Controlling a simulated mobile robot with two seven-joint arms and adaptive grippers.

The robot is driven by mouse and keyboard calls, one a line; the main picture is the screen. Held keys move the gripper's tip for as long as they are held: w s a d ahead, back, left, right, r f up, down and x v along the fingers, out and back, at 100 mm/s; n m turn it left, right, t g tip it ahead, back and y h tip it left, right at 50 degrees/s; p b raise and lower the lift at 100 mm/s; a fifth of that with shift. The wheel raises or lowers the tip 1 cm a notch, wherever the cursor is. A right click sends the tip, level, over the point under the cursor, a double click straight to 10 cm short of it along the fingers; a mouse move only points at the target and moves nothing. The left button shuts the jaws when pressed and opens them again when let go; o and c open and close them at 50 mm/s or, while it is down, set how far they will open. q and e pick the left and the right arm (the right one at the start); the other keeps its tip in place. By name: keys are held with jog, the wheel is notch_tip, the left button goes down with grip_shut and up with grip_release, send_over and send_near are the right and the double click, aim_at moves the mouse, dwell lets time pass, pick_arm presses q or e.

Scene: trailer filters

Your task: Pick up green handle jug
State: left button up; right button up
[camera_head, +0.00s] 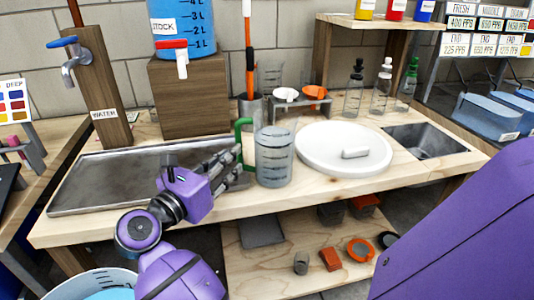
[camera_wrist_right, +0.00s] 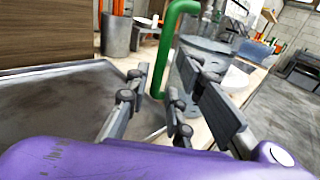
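The jug (camera_head: 274,160) is clear grey with marks on its side and stands upright near the front edge of the workbench. Its green handle (camera_head: 242,140) faces left. My right gripper (camera_head: 232,168) is just left of the jug, at the handle's height. In the right wrist view the green handle (camera_wrist_right: 170,50) comes down between the open fingers of this gripper (camera_wrist_right: 163,80). The fingers show gaps to the handle, though contact on the far side is hard to tell. My left gripper is not in view.
A round white lid-like plate (camera_head: 325,139) lies right of the jug. A metal tray (camera_head: 110,180) is to the left, under my arm. Behind stand a blue stock tank (camera_head: 184,20) on a wooden block and a cup rack (camera_head: 287,103).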

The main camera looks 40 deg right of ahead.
jog(key=x, duration=0.5)
jog(key=shift+d+r, duration=0.15)
jog(key=shift+r, duration=0.1)
jog(key=shift+c, duration=0.4)
grip_shut()
jog(key=shift+r, duration=0.1)
